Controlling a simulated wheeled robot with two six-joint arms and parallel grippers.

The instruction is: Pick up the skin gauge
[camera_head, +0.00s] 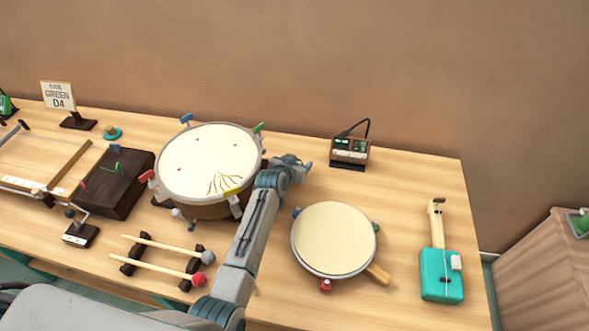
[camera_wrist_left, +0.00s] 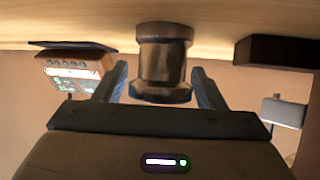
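My left gripper (camera_head: 298,166) is beyond the large drum's right rim in the head view, low over the table. In the left wrist view, which is upside down, its two fingers (camera_wrist_left: 160,80) stand apart on either side of a brown metallic, spool-shaped thing, likely the skin gauge (camera_wrist_left: 164,60). The spool stands upright on the table between the fingers. A narrow gap shows at the left finger; I cannot tell whether the right finger touches it. In the head view I cannot make out the spool behind the gripper. My right gripper is out of view.
The large drum (camera_head: 190,160) stands left of my left forearm. A small display box (camera_head: 350,150) with a cable is right of the gripper and also shows in the wrist view (camera_wrist_left: 75,78). A handled frame drum (camera_head: 333,238) and a teal instrument (camera_head: 441,275) lie farther right.

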